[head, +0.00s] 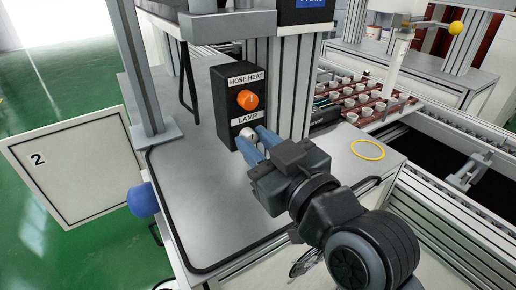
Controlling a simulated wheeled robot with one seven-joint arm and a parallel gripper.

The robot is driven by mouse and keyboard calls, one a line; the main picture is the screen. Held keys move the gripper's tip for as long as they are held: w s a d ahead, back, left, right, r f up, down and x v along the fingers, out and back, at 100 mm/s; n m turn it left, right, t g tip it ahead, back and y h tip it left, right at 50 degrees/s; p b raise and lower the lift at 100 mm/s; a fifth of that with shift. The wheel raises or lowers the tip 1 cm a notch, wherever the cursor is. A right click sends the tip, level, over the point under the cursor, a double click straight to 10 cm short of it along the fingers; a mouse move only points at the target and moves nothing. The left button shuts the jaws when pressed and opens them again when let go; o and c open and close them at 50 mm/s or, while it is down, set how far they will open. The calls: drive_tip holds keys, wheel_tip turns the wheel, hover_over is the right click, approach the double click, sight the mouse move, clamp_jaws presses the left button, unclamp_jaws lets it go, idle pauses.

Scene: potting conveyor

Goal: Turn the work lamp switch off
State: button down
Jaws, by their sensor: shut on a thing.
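A black switch box (223,110) stands upright on the grey bench, fixed near a metal post. Its upper label reads "HOSE HEAT", above an orange knob (247,100). Its lower label reads "LAMP" (247,117), above a pale knob (248,134). My gripper (257,141) reaches in from the lower right, with its blue fingers at the lamp knob. It is shut on that knob, one finger on each side. The fingers cover part of the knob, so its pointing direction is unclear.
The bench top (195,215) is clear in front of the box. A yellow ring (367,150) lies at right. Several pots stand in a reddish tray (340,108) by the conveyor. A panel marked "2" (75,165) and a blue ball (143,199) are at left.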

drive_tip(key=shift+n, duration=0.6)
drive_tip(key=c, duration=0.9)
unclamp_jaws()
drive_tip(key=b+v, duration=0.1)
drive_tip(key=v, duration=0.6)
drive_tip(key=shift+s+d, duration=0.25)
drive_tip(key=shift+s, duration=0.1)
drive_tip(key=shift+f, duration=0.1)
